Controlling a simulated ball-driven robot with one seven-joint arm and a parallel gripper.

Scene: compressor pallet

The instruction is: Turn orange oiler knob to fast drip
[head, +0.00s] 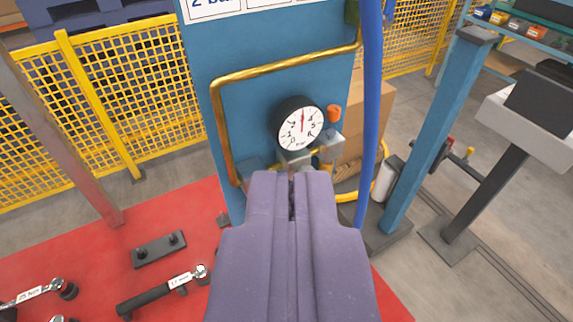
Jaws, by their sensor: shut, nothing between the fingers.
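The orange oiler knob (334,114) sits to the right of a round black-rimmed pressure gauge (300,122) on the blue panel (285,88). The gauge has a white face and a red needle pointing up. My gripper (292,182) is the purple pair of fingers at the bottom centre, shut and empty. Its tips are below the gauge in the picture, below and left of the knob, and apart from the knob. The fingers hide the fittings under the gauge. The knob's setting marks cannot be read.
A brass pipe (218,120) bends around the panel's left and top. A blue hose (371,110) hangs just right of the knob. A blue post (437,130) stands farther right. Torque wrenches (160,292) lie on the red surface (195,225) at lower left. Yellow mesh fencing (130,90) stands behind.

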